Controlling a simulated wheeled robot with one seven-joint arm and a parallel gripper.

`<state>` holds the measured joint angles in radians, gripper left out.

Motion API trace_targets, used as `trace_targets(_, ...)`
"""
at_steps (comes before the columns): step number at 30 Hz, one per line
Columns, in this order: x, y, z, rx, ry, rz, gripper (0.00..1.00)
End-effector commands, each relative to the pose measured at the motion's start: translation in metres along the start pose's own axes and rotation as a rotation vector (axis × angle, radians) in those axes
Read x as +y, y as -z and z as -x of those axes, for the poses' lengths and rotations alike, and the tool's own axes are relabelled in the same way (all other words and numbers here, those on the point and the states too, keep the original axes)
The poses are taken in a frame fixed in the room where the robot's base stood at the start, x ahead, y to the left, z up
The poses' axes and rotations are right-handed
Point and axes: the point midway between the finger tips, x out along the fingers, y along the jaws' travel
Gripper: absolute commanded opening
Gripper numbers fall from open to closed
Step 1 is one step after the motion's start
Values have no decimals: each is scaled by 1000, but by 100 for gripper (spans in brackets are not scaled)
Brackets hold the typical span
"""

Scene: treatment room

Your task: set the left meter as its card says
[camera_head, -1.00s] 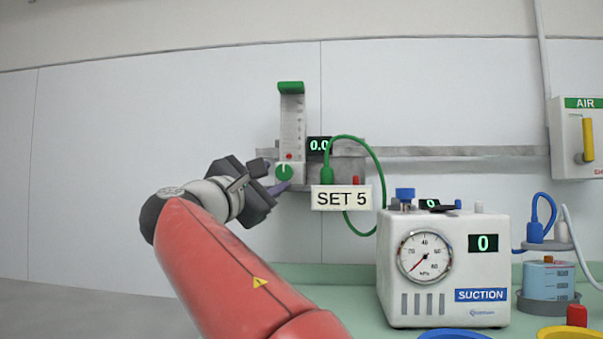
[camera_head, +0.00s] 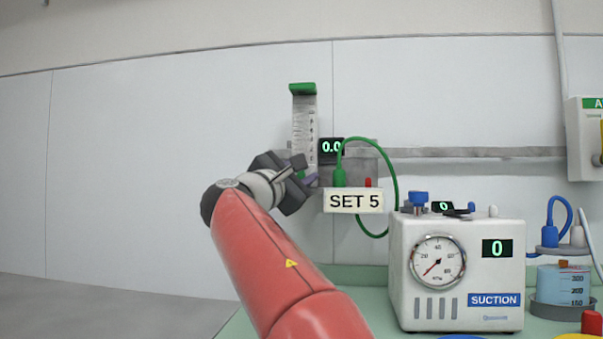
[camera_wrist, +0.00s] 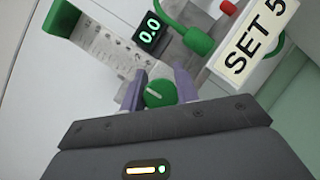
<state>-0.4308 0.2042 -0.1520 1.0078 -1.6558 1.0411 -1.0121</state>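The left meter (camera_head: 304,122) is a clear scaled tube with a green top on the wall rail. It also shows in the wrist view (camera_wrist: 100,45). Its display (camera_head: 331,147) reads 0.0. The card (camera_head: 353,200) below reads SET 5. My gripper (camera_head: 306,178) is at the meter's base and hides most of the knob in the head view. In the wrist view the green knob (camera_wrist: 160,93), with a pale pointer line, sits between the two purple fingers of my gripper (camera_wrist: 160,88). The fingers are apart, with small gaps seeming to show beside the knob.
A green hose (camera_head: 394,185) loops right of the meter, close to the card. A white suction unit (camera_head: 457,270) reading 0 stands on the green counter (camera_head: 350,272). A jar (camera_head: 564,285) and a wall AIR box (camera_head: 584,150) are at the right. The wall at left is clear.

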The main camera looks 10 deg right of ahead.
Motion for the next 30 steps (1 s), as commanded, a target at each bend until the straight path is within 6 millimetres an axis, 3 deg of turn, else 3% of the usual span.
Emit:
trace_targets(14,-2,1,0,-8,-33,76,8)
trace_targets(30,1,2,0,-49,-246,484,8)
